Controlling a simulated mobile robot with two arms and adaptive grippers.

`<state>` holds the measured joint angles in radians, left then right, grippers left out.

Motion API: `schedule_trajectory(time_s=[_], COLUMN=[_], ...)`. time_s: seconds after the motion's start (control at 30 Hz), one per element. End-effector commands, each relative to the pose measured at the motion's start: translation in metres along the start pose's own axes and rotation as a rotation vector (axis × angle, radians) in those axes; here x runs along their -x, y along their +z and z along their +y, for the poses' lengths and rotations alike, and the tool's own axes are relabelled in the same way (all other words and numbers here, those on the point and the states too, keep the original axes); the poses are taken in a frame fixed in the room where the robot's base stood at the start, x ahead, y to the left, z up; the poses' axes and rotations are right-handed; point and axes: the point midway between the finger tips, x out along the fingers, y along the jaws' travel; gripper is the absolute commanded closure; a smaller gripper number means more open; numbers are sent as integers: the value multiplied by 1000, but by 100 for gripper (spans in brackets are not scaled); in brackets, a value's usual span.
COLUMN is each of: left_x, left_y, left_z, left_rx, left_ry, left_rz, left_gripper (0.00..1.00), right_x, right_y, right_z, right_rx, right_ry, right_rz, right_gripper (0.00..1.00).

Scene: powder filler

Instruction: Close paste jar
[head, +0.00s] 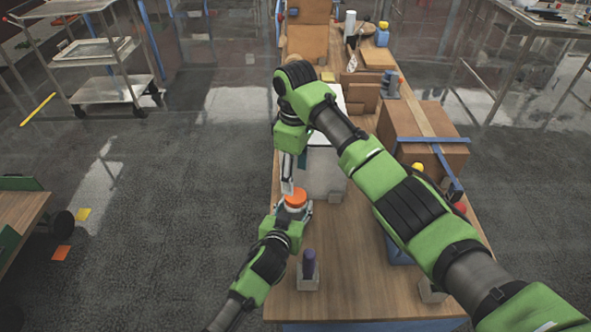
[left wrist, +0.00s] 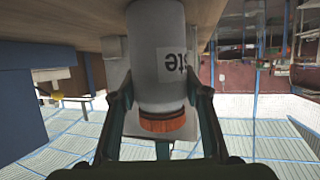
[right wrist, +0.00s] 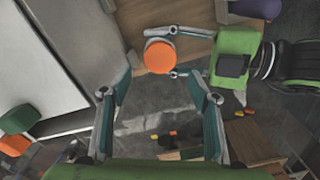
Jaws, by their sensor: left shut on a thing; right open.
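The paste jar (left wrist: 160,60) is a white cylinder with a label showing part of a word; it appears upside down in the left wrist view. An orange lid (head: 295,198) sits on its top, also seen from above in the right wrist view (right wrist: 160,56). My left gripper (head: 294,209) is shut around the jar at the table's left edge. My right gripper (head: 287,188) is open, pointing down just above and beside the lid. In the right wrist view its fingers (right wrist: 160,97) are spread, with the lid beyond them and nothing between them.
A white-grey box-shaped machine (head: 326,172) stands right behind the jar. A purple-topped item in a grey holder (head: 308,275) stands nearer me on the table. A cardboard box (head: 428,135) is at the right. The table front (head: 350,285) is mostly bare; open floor lies left.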

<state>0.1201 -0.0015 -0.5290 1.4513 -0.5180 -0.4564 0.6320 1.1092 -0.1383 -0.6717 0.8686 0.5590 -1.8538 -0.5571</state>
Motion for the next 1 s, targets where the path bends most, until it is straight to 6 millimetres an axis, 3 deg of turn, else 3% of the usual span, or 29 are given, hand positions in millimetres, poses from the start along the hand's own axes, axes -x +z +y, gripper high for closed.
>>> schedule_trajectory(time_s=[0.4, 0.83, 0.87, 1.0], left_x=[0, 0, 0, 0], left_y=[0, 0, 0, 0], left_z=[0, 0, 0, 0], left_rx=[0, 0, 0, 0], left_ry=[0, 0, 0, 0], left_rz=[0, 0, 0, 0], left_gripper=[100, 100, 100, 100], right_x=[-61, -71, -71, -71], right_y=[1, 0, 0, 0], right_z=[0, 0, 0, 0], right_rx=[-1, -2, -2, -2], right_ry=[-1, 1, 1, 1], right_rz=[-2, 0, 0, 0], right_gripper=[44, 44, 47, 83])
